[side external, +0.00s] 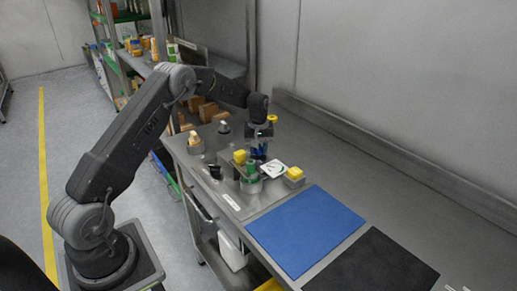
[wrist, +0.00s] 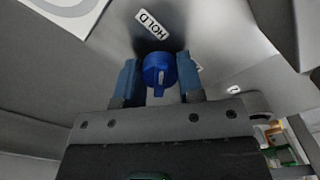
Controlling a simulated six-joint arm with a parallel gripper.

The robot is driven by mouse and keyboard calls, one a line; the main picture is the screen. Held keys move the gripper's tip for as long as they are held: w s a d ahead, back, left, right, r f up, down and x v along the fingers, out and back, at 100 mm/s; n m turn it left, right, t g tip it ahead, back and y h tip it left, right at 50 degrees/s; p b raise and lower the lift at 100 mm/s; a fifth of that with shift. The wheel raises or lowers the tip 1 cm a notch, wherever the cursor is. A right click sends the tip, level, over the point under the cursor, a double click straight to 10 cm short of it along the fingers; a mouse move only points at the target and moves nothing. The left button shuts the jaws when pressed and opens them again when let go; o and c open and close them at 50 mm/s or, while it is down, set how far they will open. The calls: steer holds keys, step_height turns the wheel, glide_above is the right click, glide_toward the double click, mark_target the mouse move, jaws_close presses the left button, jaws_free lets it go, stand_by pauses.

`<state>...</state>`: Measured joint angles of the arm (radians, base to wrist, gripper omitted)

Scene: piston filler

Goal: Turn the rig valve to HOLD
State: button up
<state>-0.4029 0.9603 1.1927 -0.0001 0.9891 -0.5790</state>
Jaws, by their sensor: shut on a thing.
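The valve has a blue round knob (wrist: 160,68) with a raised bar and a short white mark, seen in the wrist view. The white mark lies on the side of the knob toward my gripper, away from the HOLD label (wrist: 153,24), which sits on the grey panel just beyond the knob. My gripper (wrist: 158,75) has its two blue fingers on either side of the knob and is shut on it.
On the rig, a white dial plate (side external: 274,170) and yellow blocks (side external: 294,174) stand close to my gripper. A blue mat (side external: 305,230) and a black mat (side external: 372,266) lie clear on the bench.

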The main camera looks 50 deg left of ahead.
steer(key=shift+n, duration=0.5)
steer(key=o, duration=0.9)
step_height(320, 180, up, 14)
steer(key=shift+f, duration=0.1)
stand_by(0.4)
steer(key=s+d+r+m+t, duration=0.3)
steer(key=s+d+r+m, duration=0.2)
steer(key=s+d+r, duration=0.75)
steer(key=s+d+f+m+t, duration=0.1)
steer(key=s+d+m, duration=0.1)
steer(key=s, duration=0.5)
steer(key=s+d+m, duration=0.2)
steer(key=s+d, duration=0.2)
steer(key=s, duration=0.2)
steer(key=s+d+f+m+t, duration=0.1)
steer(key=s+d+m, duration=0.2)
steer(key=s, duration=0.4)
steer(key=shift+s+d+f+t, duration=0.3)
steer(key=shift+s+d+f, duration=0.05)
steer(key=shift+d, duration=0.1)
